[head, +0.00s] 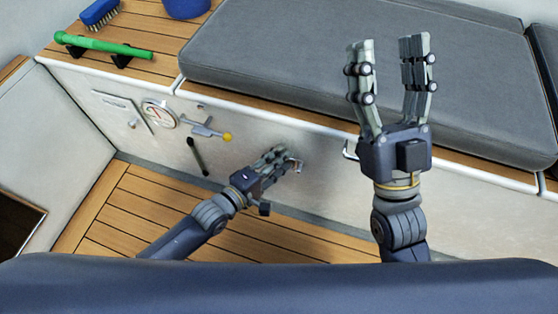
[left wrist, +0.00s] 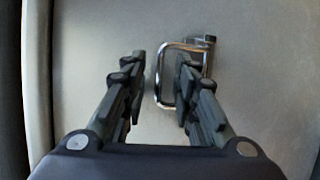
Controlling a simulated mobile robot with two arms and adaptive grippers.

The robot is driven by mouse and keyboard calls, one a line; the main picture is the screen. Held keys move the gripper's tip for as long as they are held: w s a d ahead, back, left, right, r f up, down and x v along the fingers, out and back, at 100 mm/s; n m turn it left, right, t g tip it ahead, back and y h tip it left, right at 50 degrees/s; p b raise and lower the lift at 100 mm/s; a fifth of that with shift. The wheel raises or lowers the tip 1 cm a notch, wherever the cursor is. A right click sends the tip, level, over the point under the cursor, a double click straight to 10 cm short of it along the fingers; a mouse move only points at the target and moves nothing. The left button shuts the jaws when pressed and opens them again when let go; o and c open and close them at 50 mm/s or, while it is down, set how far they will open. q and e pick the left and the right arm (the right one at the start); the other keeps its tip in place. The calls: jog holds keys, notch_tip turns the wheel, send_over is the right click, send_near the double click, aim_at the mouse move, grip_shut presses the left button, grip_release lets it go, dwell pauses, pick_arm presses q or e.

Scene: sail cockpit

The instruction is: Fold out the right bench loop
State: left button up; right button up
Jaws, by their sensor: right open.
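Two metal loops show on the pale bench front in the head view. The one further right (head: 349,149) is partly hidden by my right gripper's palm. The other loop (head: 298,165) is at the fingertips of my left gripper (head: 284,157). In the left wrist view, the left gripper (left wrist: 160,65) is open, with a shiny loop (left wrist: 160,80) ahead. The loop's left bar lies between the fingers, and the right finger overlaps the loop; I cannot tell whether they touch. My right gripper (head: 389,45) is open and empty, fingers up, in front of the grey cushion.
The grey cushion (head: 280,50) covers the bench top. A gauge (head: 159,113) and a lever with a yellow knob (head: 227,137) are on the bench front. The wooden floor (head: 130,205) looks clear.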

pick_arm(q)
jog(key=shift+w, duration=0.1)
jog(key=shift+c, duration=0.2)
grip_shut()
